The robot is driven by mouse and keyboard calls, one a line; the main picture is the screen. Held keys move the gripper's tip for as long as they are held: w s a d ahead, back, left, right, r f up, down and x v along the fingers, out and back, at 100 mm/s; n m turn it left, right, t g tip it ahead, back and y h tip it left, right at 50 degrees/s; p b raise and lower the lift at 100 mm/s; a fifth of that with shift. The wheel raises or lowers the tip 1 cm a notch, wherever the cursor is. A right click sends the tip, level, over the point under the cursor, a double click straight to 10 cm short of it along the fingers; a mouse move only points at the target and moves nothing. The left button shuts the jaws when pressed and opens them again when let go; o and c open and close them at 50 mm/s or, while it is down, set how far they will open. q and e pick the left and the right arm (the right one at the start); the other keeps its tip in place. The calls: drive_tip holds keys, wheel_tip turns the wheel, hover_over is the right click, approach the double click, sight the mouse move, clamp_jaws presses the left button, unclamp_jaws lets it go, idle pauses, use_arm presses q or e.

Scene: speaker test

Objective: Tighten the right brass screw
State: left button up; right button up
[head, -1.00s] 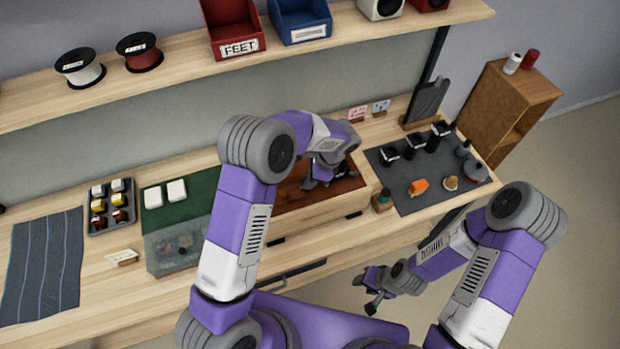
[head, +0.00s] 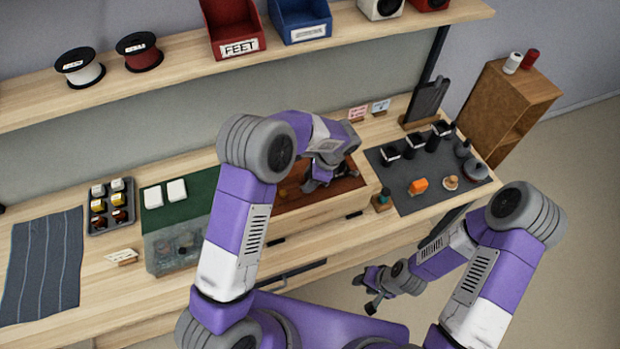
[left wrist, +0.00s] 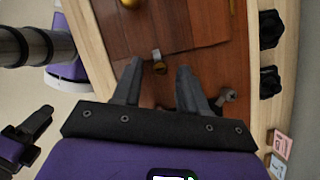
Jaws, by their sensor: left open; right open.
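My left gripper (head: 318,180) is over this panel, open and empty. A yellowish part (left wrist: 235,6) is cut off at the top edge. My right gripper (head: 372,290) is open and empty, low in front of the bench.
A dark metal piece (left wrist: 228,96) lies right of my left fingers. A parts tray (head: 92,222) and clear-fronted box (head: 165,265) are left.

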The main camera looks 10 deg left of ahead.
use_arm(q)
drive_tip(key=shift+r, duration=0.1)
drive_tip(key=v, duration=0.7)
drive_tip(key=shift+r, duration=0.15)
drive_tip(key=shift+d, duration=0.1)
